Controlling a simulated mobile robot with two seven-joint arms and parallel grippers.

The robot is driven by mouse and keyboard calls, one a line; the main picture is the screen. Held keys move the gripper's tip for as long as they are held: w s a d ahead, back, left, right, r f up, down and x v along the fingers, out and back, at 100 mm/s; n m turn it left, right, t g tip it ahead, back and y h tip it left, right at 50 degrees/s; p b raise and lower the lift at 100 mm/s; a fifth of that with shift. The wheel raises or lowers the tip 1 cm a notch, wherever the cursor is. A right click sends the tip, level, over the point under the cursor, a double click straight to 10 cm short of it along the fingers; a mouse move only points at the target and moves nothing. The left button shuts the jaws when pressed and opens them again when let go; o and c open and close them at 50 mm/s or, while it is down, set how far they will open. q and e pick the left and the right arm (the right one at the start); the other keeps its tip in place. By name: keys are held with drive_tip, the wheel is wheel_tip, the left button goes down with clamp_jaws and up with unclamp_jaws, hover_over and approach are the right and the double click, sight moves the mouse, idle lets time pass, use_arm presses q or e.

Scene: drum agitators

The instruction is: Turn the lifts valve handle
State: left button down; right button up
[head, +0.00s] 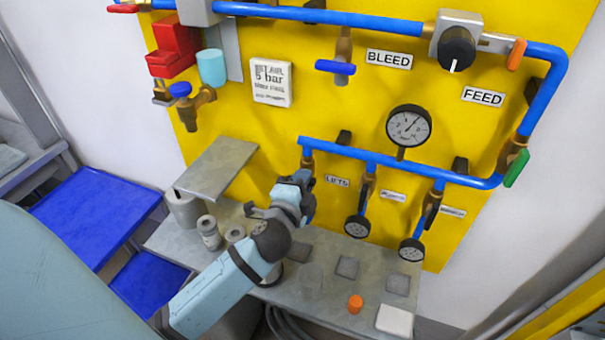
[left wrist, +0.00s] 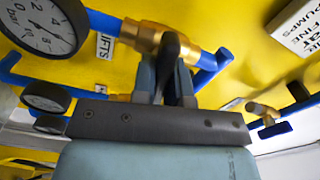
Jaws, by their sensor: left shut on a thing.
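The lifts valve is a brass body (left wrist: 148,36) with a black handle (left wrist: 178,45) in the left wrist view, beside the LIFTS label (left wrist: 104,46). In the head view its brass top (head: 307,152) shows under the left end of the lower blue pipe, left of the LIFTS label (head: 337,181). My left gripper (head: 304,182) is at this valve and covers its handle there. In the left wrist view the fingers of my left gripper (left wrist: 174,80) are shut on the black handle, one on each side. My right gripper is not in view.
Two neighbouring brass valves (head: 368,183) and (head: 433,205) hang right of it, with small gauges (head: 357,226) below. A larger gauge (head: 408,127) sits above. A grey shelf (head: 218,166) juts out at left. The bench (head: 330,290) below holds cans and an orange cap (head: 355,303).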

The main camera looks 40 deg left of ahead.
use_arm(q)
drive_tip(key=shift+m+p, duration=0.55)
drive_tip(key=shift+m, duration=0.65)
drive_tip(key=shift+f, duration=0.1)
drive_tip(key=c, duration=1.1)
unclamp_jaws()
drive_tip(key=shift+c, duration=0.2)
drive_tip(key=shift+s+d+f, duration=0.1)
drive_tip(key=shift+s, duration=0.3)
drive_tip(key=b+v, duration=0.4)
drive_tip(key=v, duration=0.9)
